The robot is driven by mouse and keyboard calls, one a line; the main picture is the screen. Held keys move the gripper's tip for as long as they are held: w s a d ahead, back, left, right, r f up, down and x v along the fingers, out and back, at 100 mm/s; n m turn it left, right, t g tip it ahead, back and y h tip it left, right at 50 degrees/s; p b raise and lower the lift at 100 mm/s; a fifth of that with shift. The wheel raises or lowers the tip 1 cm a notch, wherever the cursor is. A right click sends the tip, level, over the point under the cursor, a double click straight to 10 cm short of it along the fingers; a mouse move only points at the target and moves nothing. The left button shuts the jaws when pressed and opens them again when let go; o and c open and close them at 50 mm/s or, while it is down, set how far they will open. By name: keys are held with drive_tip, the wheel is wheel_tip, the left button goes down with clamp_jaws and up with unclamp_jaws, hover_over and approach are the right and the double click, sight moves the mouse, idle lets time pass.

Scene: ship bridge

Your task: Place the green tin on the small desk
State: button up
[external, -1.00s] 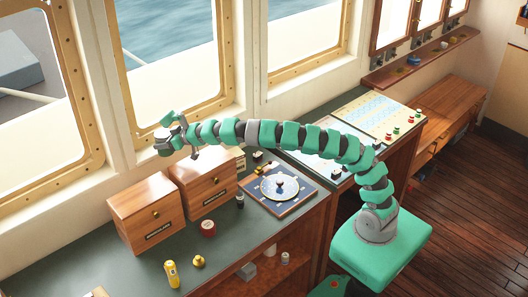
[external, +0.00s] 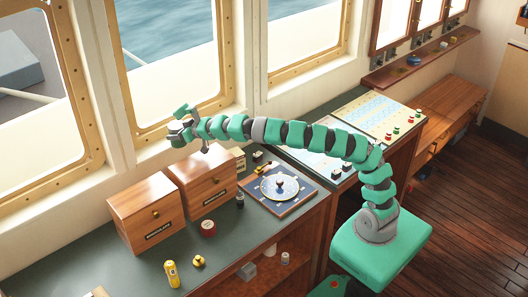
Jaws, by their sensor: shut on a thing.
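My gripper (external: 181,123) is at the end of my outstretched arm, high above the wooden boxes and in front of the window post. It is shut on a small dark, greenish-grey round thing, which looks like the green tin (external: 176,134); the fingers partly hide it. The tin is in the air, clear of the counter. A low wooden desk (external: 447,110), which looks like the small desk, stands against the wall at the upper right, far from my gripper. Its visible top is bare.
The green counter (external: 215,256) holds two wooden boxes (external: 146,211), a dark red tin (external: 208,228), a yellow bottle (external: 171,273), a brass item (external: 199,261) and an instrument board (external: 278,187). A chart console (external: 372,117) lies between counter and desk. A wall shelf (external: 420,58) overhangs the desk.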

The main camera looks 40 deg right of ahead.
drive_tip(key=s+d+f+m+h, duration=0.1)
drive_tip(key=s+d+m+h, duration=0.2)
drive_tip(key=d, duration=1.3)
drive_tip(key=s+d+f+m+h, duration=0.15)
drive_tip(key=d+m+h, duration=0.3)
drive_tip(key=d, duration=1.15)
drive_tip(key=s+d+f, duration=0.2)
drive_tip(key=s+d, duration=0.1)
drive_tip(key=d, duration=0.1)
drive_tip(key=s+d+f+h+b, duration=0.1)
drive_tip(key=s+d+f, duration=0.2)
drive_tip(key=d, duration=0.2)
drive_tip(key=shift+f, duration=0.15)
idle(0.3)
drive_tip(key=shift+h, duration=0.25)
